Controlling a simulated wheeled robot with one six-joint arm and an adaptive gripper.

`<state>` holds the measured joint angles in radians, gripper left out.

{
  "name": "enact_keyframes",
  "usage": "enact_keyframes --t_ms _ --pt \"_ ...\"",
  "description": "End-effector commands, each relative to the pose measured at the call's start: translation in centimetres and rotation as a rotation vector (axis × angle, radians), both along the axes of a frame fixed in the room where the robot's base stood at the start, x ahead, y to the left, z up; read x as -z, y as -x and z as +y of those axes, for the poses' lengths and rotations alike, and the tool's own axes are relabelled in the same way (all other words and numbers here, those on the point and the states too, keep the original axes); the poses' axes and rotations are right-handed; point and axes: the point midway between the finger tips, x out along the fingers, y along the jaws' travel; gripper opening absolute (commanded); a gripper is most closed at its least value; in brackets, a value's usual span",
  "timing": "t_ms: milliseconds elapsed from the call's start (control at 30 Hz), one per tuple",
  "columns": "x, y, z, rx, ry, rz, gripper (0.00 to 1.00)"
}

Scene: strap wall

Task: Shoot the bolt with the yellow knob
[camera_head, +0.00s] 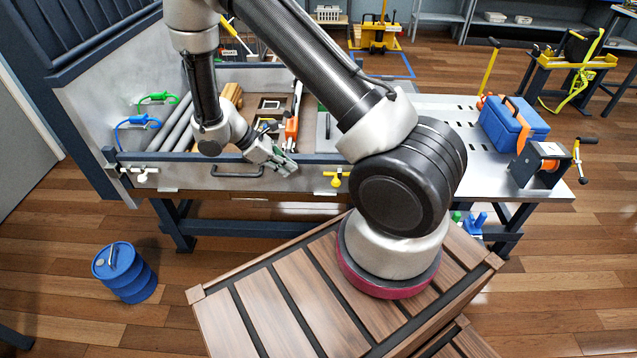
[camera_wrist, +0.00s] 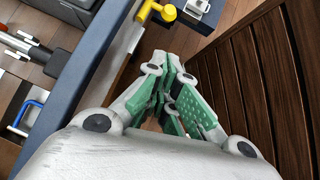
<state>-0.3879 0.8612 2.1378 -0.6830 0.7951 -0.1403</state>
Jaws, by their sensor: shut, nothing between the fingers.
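The bolt with the yellow knob (camera_head: 336,178) sits on the front edge of the bench, right of the middle handle. The yellow knob also shows at the top of the wrist view (camera_wrist: 167,13). My gripper (camera_head: 289,168) is a little left of the knob and apart from it, near the front rail of the bench. In the wrist view my gripper (camera_wrist: 172,112) has its green-padded fingers close together, with nothing between them. A second bolt with a white knob (camera_head: 142,176) is at the left end of the same front edge.
A slatted wooden platform (camera_head: 290,290) stands in front. A blue toolbox (camera_head: 512,124) and a reel (camera_head: 541,163) are on the right bench top. A blue drum (camera_head: 124,272) stands on the floor.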

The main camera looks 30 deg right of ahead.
Motion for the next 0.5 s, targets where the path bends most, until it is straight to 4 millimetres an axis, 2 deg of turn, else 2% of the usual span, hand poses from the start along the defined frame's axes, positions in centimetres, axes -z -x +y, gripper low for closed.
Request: enact_keyframes --t_ms 500 --pt "7.5 2.7 -6.1 0.005 0.001 0.004 0.0"
